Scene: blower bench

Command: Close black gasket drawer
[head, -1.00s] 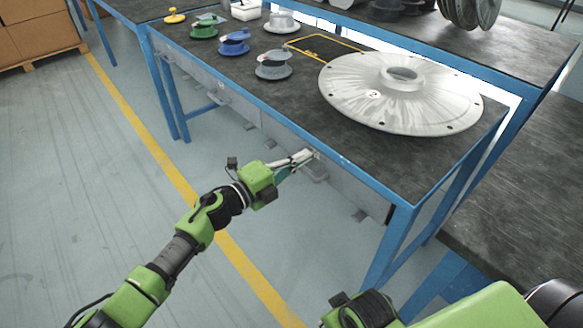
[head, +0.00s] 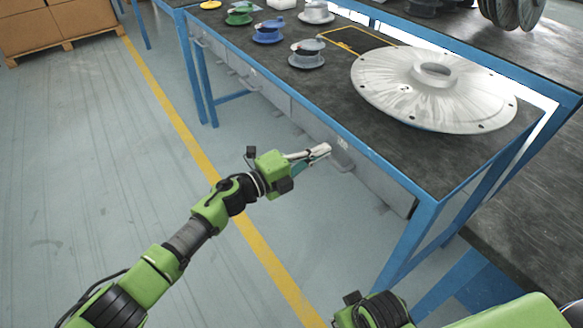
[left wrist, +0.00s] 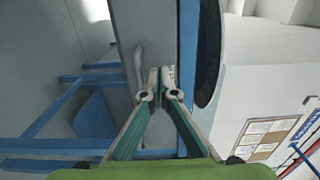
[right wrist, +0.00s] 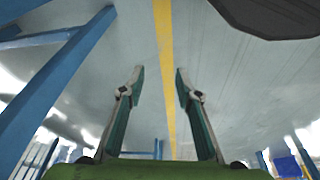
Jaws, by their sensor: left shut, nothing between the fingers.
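Grey drawer fronts with handles run under the blue-framed bench. The near drawer front (head: 378,178) has a handle (head: 342,160) and a small pale label. I cannot read which drawer holds black gaskets, or tell if this one stands fully in. My left gripper (head: 324,150) is shut and empty, just in front of this drawer's handle. In the left wrist view its fingertips (left wrist: 160,76) meet before the grey panel (left wrist: 150,30), beside the handle (left wrist: 139,70); contact is unclear. My right gripper (right wrist: 158,76) is open and empty over the floor; its fingers are outside the head view.
On the bench top (head: 330,95) lie a large metal disc (head: 400,100) and several small flanged parts, including a blue one (head: 268,32). A blue bench leg (head: 405,245) stands right of the drawers. The floor (head: 100,150) at left is clear, with a yellow line.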

